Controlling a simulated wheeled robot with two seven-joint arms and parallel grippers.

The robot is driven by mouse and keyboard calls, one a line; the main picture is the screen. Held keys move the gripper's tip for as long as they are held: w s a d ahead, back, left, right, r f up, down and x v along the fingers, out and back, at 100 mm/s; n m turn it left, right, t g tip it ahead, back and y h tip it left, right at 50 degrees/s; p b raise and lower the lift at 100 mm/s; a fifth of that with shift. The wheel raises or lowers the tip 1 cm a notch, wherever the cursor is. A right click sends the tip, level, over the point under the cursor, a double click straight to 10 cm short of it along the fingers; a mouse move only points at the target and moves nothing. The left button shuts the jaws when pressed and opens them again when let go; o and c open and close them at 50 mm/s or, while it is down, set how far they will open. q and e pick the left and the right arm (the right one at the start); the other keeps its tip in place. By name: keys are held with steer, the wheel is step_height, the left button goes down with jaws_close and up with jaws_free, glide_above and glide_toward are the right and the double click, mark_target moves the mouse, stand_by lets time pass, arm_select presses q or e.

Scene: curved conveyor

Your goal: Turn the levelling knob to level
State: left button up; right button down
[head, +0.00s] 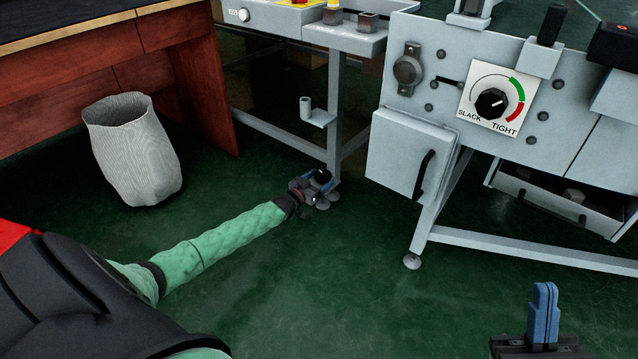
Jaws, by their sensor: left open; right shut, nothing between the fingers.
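My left gripper (312,188) is low near the floor, at the foot of the small grey table's leg (334,120). It is open. A dark round knob (322,176) shows at the foot of that leg, right at the gripper; I take it for the levelling knob. The gripper partly covers it, and I cannot tell whether the fingers touch it or are around it. A grey foot disc (323,204) shows just below. My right gripper (543,312) is at the bottom right, shut and empty, pointing up, away from the machine.
A white panel with a black SLACK/TIGHT dial (491,103) is on the grey machine (440,85) at right. Its cabinet door (408,158) and open drawer (560,200) stick out. A white bin (132,150) stands by the wooden desk (190,80). The green floor in front is clear.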

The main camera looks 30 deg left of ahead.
arm_select(q)
steer(key=shift+w, duration=0.1)
steer(key=c, duration=1)
